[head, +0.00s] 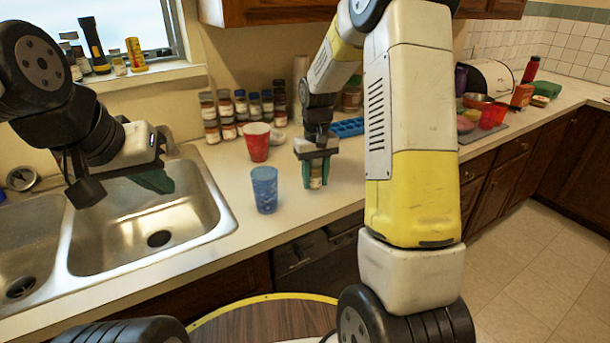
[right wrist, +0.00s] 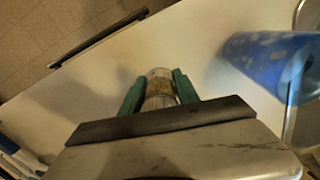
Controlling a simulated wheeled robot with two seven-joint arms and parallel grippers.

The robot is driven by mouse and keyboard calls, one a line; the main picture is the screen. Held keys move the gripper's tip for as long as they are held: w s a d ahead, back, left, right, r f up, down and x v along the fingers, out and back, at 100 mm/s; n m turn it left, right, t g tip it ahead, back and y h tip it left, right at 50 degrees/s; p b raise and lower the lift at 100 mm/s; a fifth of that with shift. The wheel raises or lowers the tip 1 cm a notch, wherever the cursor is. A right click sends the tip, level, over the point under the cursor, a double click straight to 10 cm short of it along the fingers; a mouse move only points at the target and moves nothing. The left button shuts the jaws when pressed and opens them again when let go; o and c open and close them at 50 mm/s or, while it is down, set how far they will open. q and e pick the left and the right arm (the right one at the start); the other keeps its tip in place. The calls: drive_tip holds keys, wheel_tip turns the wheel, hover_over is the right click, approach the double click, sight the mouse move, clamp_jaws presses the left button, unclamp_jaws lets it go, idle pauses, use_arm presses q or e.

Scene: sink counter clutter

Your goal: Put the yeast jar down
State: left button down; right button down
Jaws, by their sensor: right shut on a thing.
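The yeast jar (head: 316,174) is a small jar with a pale top and brownish contents. My right gripper (head: 316,180) is shut on it, green fingers on either side, over the counter right of the blue cup. In the right wrist view the jar (right wrist: 160,88) sits upright between the green fingertips (right wrist: 160,92). Whether its base touches the counter I cannot tell. My left gripper (head: 155,180) hangs over the right sink basin, with a green finger showing; its opening is not clear.
A blue cup (head: 265,190) stands close left of the jar, also in the right wrist view (right wrist: 262,62). A red cup (head: 256,142), stacked spice jars (head: 225,115) and a blue tray (head: 347,127) are behind. The counter (head: 240,180) is clear in front, near its edge.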

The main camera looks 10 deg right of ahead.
drive_tip(key=shift+f, duration=1.2)
drive_tip(key=shift+f, duration=0.15)
drive_tip(key=c, duration=0.9)
unclamp_jaws()
